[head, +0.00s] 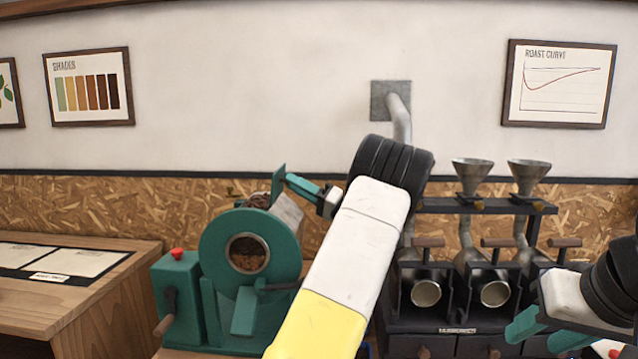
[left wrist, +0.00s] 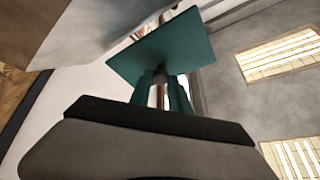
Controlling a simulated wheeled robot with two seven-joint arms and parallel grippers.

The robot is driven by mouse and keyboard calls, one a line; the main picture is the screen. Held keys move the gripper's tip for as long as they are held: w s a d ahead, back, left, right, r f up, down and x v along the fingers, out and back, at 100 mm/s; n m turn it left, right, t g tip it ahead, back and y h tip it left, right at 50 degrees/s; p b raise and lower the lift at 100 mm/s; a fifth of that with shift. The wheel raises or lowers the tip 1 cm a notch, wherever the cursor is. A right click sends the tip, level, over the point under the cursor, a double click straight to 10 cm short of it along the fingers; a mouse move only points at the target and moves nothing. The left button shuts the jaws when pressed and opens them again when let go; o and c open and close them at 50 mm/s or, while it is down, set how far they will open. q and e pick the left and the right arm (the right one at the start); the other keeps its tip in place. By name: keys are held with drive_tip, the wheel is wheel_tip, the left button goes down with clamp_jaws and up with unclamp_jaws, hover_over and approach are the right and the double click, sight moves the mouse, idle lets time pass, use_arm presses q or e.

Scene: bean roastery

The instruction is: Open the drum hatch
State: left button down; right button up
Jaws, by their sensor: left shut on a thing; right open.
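The green roaster drum (head: 222,247) stands left of centre in the head view, with brown beans behind its round front window (head: 247,254). Its hatch, a flat green plate (head: 278,186), stands raised and steep at the top of the drum. Brown beans (head: 259,200) show beside it at the top opening. My left gripper (head: 298,185) is right of the plate, shut on the hatch handle. In the left wrist view the teal fingers close around the handle (left wrist: 159,92), with the hatch plate (left wrist: 160,45) just beyond. My right gripper (head: 540,335) is open and empty at the lower right.
A wooden table (head: 110,300) with papers stands left of the roaster. A dark rack with metal funnels (head: 473,175) and cups (head: 426,292) stands to the right. A grey pipe (head: 401,120) runs up the wall. My left arm hides the roaster's right side.

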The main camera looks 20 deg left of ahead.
use_arm(q)
drive_tip(key=shift+d+f+y, duration=0.15)
drive_tip(key=shift+f+y, duration=0.05)
drive_tip(key=shift+y, duration=0.1)
idle(0.4)
drive_tip(key=c, duration=1.2)
unclamp_jaws()
drive_tip(key=shift+c, duration=0.2)
drive_tip(key=r, duration=0.3)
drive_tip(key=shift+s+d+r, duration=0.15)
drive_tip(key=shift+s+r, duration=0.05)
drive_tip(key=shift+r, duration=0.15)
drive_tip(key=o, duration=0.5)
drive_tip(key=s+d, duration=0.1)
drive_tip(key=s, duration=0.2)
drive_tip(key=s+d, duration=0.1)
drive_tip(key=shift+s+d, duration=0.35)
drive_tip(key=s+d, duration=0.1)
drive_tip(key=s, duration=0.2)
drive_tip(key=s+d, duration=0.2)
drive_tip(key=s, duration=0.1)
drive_tip(key=s+d+r, duration=0.1)
drive_tip(key=s, duration=0.2)
drive_tip(key=shift+d+r, duration=0.1)
drive_tip(key=shift+d, duration=0.25)
drive_tip(key=c, duration=0.5)
